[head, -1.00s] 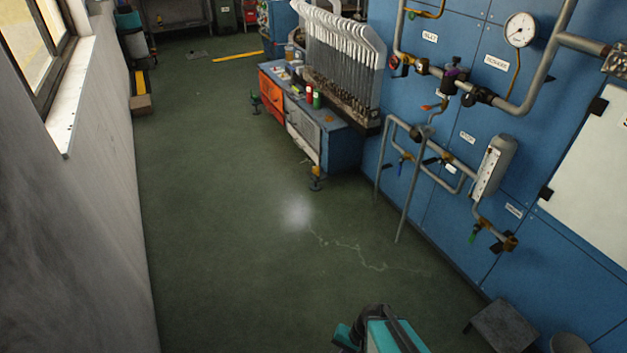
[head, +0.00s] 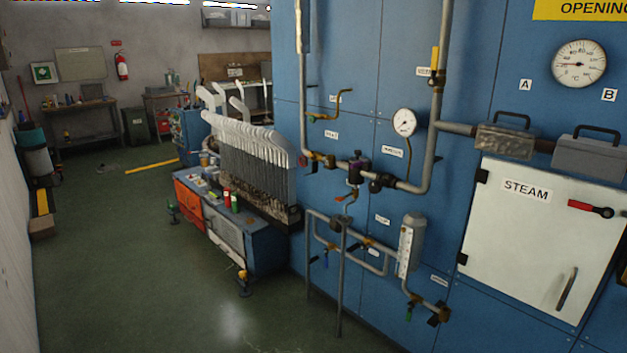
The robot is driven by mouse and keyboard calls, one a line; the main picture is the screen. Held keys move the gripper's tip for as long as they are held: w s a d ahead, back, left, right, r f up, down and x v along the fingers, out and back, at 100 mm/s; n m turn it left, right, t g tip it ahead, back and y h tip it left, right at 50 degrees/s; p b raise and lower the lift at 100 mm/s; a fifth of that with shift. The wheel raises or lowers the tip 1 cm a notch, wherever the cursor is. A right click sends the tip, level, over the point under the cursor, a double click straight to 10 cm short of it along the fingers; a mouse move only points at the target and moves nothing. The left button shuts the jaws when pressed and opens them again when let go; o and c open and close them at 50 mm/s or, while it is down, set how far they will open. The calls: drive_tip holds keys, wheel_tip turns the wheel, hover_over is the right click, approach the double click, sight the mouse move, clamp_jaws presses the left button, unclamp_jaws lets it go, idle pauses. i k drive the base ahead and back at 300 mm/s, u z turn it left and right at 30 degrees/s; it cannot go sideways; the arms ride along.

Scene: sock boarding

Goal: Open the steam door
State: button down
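The steam door (head: 530,243) is a white panel labelled STEAM, set in the blue wall at the right of the head view. It looks shut. Its hinges show on its left edge. A grey bar handle (head: 567,289) is at its lower right. A red-handled lever (head: 590,208) sits at its upper right. My gripper is not in the head view.
Pipes, valves and a small gauge (head: 404,122) stick out from the blue wall left of the door. A large temperature gauge (head: 579,64) is above it. A blue bench (head: 262,250) with white sock boards (head: 243,143) stands farther left.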

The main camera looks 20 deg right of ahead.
sight(523, 240)
drive_tip(key=u, duration=0.4)
drive_tip(key=k, duration=0.3)
drive_tip(key=z, duration=1.95)
drive_tip(key=i, duration=0.6)
drive_tip(key=z, duration=0.1)
drive_tip(key=k, duration=0.25)
